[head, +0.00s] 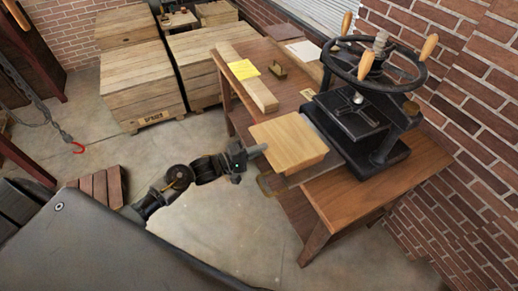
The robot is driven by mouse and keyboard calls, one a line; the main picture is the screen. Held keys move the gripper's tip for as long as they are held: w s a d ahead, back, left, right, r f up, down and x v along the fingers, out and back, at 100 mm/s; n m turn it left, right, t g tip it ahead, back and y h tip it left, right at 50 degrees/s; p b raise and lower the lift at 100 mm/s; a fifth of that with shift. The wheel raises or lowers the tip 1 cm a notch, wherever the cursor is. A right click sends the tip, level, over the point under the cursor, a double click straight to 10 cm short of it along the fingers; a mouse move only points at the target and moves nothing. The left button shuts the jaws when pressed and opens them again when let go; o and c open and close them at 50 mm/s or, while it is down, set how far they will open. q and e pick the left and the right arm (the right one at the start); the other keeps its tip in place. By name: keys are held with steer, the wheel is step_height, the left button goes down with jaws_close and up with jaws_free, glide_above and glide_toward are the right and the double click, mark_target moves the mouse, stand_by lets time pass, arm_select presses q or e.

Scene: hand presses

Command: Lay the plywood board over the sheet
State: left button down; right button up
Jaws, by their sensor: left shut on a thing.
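The plywood board (288,138) is a light wooden square at the front left of the press, above the grey bed plate (318,168). I cannot tell whether it rests on the plate or is held just over it. My left gripper (258,150) is at the board's left edge and shut on it. The sheet does not show under the board; anything there is hidden. My right gripper is not in view.
The black hand press (365,125) with its wheel (374,62) stands on the wooden table (345,195), right of the board. A wooden beam (262,95) with a yellow paper (243,69) and a small brass piece (279,70) lie behind. Crates (143,85) stand at the back left.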

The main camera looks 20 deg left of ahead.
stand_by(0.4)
arm_select(q)
steer(key=c, duration=1.3)
jaws_free()
steer(key=shift+o, duration=0.2)
steer(key=p+v, duration=0.3)
steer(key=v, duration=0.3)
steer(key=shift+s+p, duration=0.2)
steer(key=shift+p, duration=0.1)
steer(key=shift+a, duration=0.1)
